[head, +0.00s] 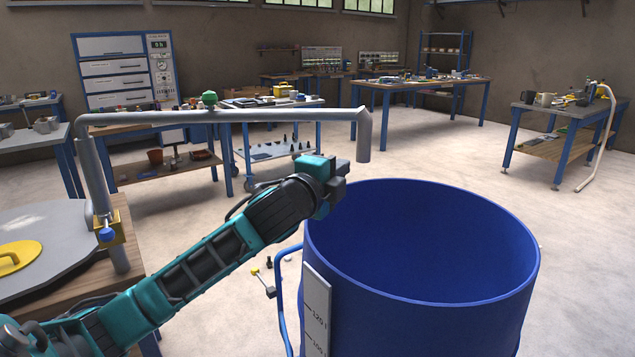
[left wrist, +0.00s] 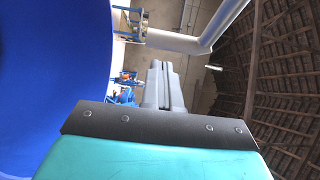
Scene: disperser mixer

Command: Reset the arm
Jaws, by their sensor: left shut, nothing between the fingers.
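My left arm (head: 200,265), teal and black, reaches in from the lower left in the head view. Its left gripper (head: 342,178) is beside the upper left rim of a large blue drum (head: 430,310), apart from anything it could hold. In the left wrist view the grey fingers of the gripper (left wrist: 160,72) are together and empty. The blue drum wall (left wrist: 50,70) fills the left of that view. My right gripper is not in view.
A grey lid (head: 45,235) with a yellow handle lies on the left. Workbenches stand behind; open floor lies between.

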